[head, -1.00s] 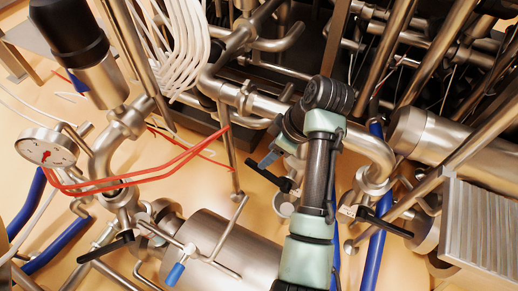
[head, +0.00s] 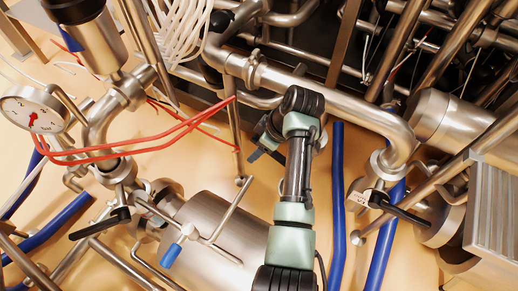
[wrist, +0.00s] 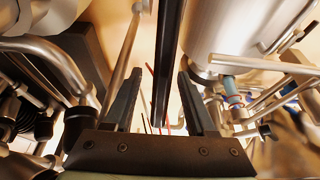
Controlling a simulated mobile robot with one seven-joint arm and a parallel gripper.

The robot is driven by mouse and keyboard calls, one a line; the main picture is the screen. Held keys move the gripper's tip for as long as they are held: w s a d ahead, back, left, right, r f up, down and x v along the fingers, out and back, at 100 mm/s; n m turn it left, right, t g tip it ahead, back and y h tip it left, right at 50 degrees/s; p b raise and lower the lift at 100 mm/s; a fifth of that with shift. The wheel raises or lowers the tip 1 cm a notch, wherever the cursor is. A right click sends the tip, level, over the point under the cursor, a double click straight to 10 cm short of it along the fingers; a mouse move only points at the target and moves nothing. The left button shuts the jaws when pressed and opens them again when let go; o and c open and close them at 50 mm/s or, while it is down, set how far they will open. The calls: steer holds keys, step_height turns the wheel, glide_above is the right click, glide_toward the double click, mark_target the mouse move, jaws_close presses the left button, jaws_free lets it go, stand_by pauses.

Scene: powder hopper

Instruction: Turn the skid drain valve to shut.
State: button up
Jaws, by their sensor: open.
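My gripper (head: 262,147) points down and left among the pipework in the head view, partly hidden by my wrist. In the wrist view its two fingers (wrist: 158,95) are apart with nothing clasped. A long dark bar (wrist: 170,50) runs down the picture between them; I cannot tell its distance or what it is. Black-handled valves show at the lower left (head: 100,225) and at the right (head: 396,207), both apart from my gripper. A blue-gripped handle (head: 174,252) is at the lower centre-left. No label shows which is the skid drain valve.
A steel tank (head: 225,235) lies left of my arm and shows in the wrist view (wrist: 235,35). A thick pipe (head: 330,100) passes behind my wrist. Red cables (head: 150,145), a dial gauge (head: 32,110) and blue hoses (head: 335,210) crowd the space.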

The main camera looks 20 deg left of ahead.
steer(key=shift+c, duration=0.2)
jaws_close()
stand_by(1.3)
